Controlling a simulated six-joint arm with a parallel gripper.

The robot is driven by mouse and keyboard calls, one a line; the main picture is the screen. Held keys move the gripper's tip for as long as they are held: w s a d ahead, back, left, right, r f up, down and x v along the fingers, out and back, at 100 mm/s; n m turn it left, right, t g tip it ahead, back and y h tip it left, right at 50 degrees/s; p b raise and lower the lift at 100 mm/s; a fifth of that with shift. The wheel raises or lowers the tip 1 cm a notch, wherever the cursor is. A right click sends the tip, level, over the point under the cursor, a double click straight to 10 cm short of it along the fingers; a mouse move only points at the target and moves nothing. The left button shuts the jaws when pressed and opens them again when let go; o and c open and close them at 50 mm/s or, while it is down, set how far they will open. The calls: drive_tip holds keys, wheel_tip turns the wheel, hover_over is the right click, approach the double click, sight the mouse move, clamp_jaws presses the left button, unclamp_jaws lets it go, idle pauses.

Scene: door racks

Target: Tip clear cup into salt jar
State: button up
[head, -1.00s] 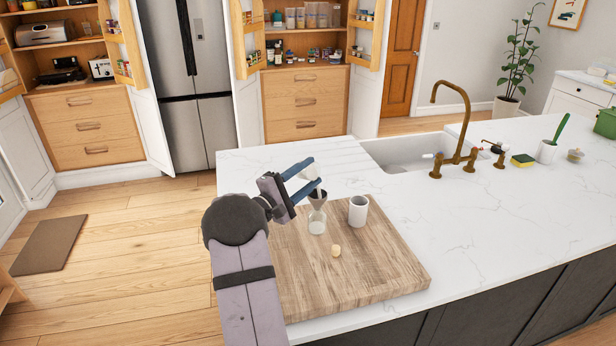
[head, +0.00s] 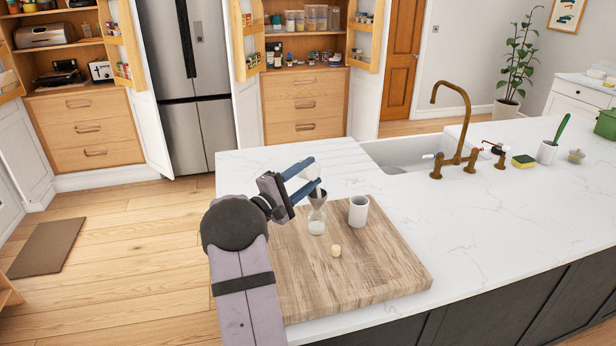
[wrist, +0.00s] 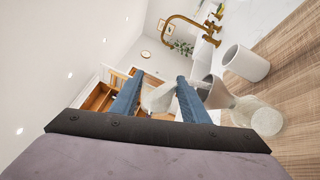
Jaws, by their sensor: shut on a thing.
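My gripper (head: 316,176) is shut on the clear cup (wrist: 159,98), which is strongly tilted between the blue fingers above the board. The cup's mouth points toward a grey funnel (head: 317,199), and a pale streak shows between cup and funnel. The funnel stands over the clear salt jar (head: 317,227), which is upright on the wooden board and has white contents low inside. In the wrist view the jar (wrist: 266,121) is at the right, with the funnel (wrist: 220,95) beside it, partly behind a finger. How much the cup still holds cannot be told.
A white mug (head: 358,210) stands close to the right of the jar. The sink and brass tap (head: 458,130) are behind.

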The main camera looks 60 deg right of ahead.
drive_tip(key=shift+s+f+m+b, duration=0.15)
drive_tip(key=shift+m+b, duration=0.5)
drive_tip(key=shift+b, duration=0.8)
drive_tip(key=shift+s+f+m+b, duration=0.1)
drive_tip(key=shift+f+m+b, duration=0.15)
drive_tip(key=shift+m+b, duration=0.8)
idle(0.8)
drive_tip(key=shift+s+a+f+m+g+b, duration=0.15)
drive_tip(key=shift+m+g+b, duration=0.4)
drive_tip(key=shift+b, duration=1.8)
drive_tip(key=shift+s+f+m+g+b, duration=0.15)
drive_tip(key=shift+m+b, duration=0.8)
drive_tip(key=shift+b, duration=1.35)
